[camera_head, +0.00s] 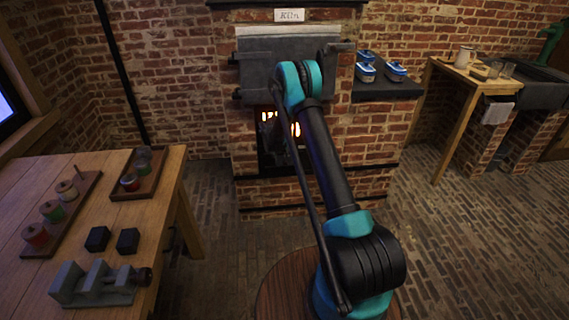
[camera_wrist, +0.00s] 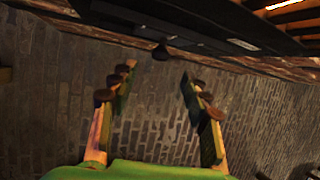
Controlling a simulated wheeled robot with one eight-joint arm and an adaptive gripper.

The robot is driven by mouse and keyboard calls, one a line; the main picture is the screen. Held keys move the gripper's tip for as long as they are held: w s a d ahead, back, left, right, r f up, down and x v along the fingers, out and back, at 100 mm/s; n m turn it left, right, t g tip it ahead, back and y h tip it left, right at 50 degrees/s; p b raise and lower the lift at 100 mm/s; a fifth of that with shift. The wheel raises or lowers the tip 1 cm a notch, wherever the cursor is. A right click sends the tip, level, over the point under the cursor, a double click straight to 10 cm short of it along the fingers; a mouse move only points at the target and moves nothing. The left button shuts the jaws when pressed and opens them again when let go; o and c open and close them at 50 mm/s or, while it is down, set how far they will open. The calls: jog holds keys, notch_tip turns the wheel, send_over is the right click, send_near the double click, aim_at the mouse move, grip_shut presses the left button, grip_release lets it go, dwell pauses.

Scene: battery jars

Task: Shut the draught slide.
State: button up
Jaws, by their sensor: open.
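In the wrist view, a dark metal rail with a small dark knob (camera_wrist: 161,52) runs along the top, below the glowing grate; this looks like the draught slide (camera_wrist: 205,42). My gripper (camera_wrist: 155,74) is open and empty. Its two fingers point toward the knob, which shows just beyond and between the fingertips, apart from them as far as I can tell. In the head view, the brick kiln (camera_head: 215,150) stands ahead with its fire opening (camera_head: 266,138) glowing. How far the slide stands open is unclear.
A grey metal door (camera_head: 257,70) covers the kiln's upper front. Blue-and-white containers (camera_head: 366,72) stand on a dark ledge at its right. A wooden table (camera_head: 90,230) with jars, black blocks and a vise (camera_head: 98,284) is at left. The brick floor between is clear.

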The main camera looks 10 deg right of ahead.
aim_at(285, 162)
jog(key=x, duration=0.8)
jog(key=shift+w+d+f, duration=0.15)
jog(key=shift+f, duration=0.2)
grip_shut()
